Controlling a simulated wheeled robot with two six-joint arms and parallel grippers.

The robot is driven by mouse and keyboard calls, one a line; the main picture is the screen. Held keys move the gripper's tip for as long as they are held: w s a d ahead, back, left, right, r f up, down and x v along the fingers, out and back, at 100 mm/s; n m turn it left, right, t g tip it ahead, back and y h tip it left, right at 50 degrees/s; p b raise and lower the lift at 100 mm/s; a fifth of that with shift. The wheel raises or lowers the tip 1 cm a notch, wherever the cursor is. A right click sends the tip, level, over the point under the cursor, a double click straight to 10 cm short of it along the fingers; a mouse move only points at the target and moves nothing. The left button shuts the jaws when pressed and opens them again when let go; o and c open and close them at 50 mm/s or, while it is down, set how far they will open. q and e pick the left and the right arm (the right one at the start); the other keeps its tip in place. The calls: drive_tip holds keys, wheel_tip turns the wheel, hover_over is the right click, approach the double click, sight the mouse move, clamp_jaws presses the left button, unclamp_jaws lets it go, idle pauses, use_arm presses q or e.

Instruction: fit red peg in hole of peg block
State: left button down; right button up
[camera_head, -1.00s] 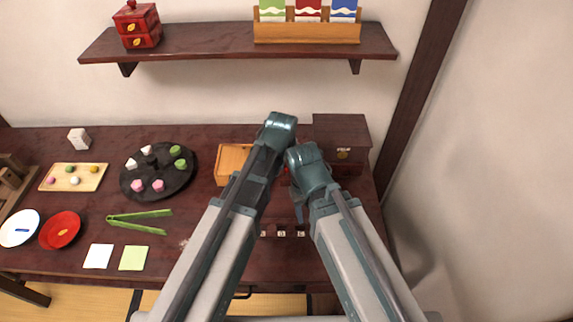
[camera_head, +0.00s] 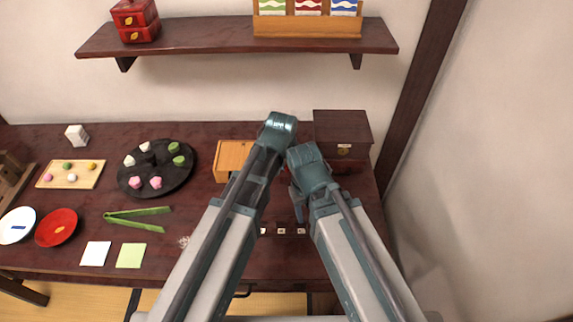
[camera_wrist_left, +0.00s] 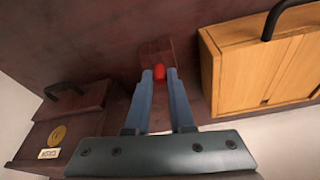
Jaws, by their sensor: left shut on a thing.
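In the left wrist view my left gripper (camera_wrist_left: 160,78) is shut on the red peg (camera_wrist_left: 159,73), whose rounded red end shows between the fingertips. A dark reddish-brown block (camera_wrist_left: 157,47), which looks like the peg block, lies just beyond the fingertips. Its hole is not visible, and I cannot tell whether the peg touches it. In the head view my two arms cover most of this spot, so the peg and block are not clearly seen there.
A wooden box (camera_head: 232,156) and a dark chest (camera_head: 342,128) stand on either side of my arms. A round black tray (camera_head: 130,180) with several sweets, green tongs (camera_head: 138,216) and a red plate (camera_head: 56,227) lie left. A wall shelf (camera_head: 230,38) hangs above.

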use_arm(q)
drive_tip(key=shift+f, duration=0.2)
use_arm(e)
drive_tip(key=shift+f, duration=0.2)
use_arm(q)
drive_tip(key=c, duration=0.7)
unclamp_jaws()
use_arm(e)
drive_tip(key=shift+r, duration=0.1)
use_arm(q)
drive_tip(key=shift+r, duration=0.2)
use_arm(e)
drive_tip(key=shift+r, duration=0.1)
use_arm(q)
drive_tip(key=p+v, duration=1.3)
drive_tip(key=shift+r, duration=0.3)
use_arm(e)
wheel_tip(320, 180, up, 13)
use_arm(q)
drive_tip(key=s+a+m+g+y, duration=0.1)
drive_tip(key=s+a+g, duration=0.2)
drive_tip(key=s, duration=1)
drive_tip(key=shift+a+f+m+y, duration=0.3)
drive_tip(key=shift+a+f+y, duration=0.15)
drive_tip(key=shift+a, duration=0.7)
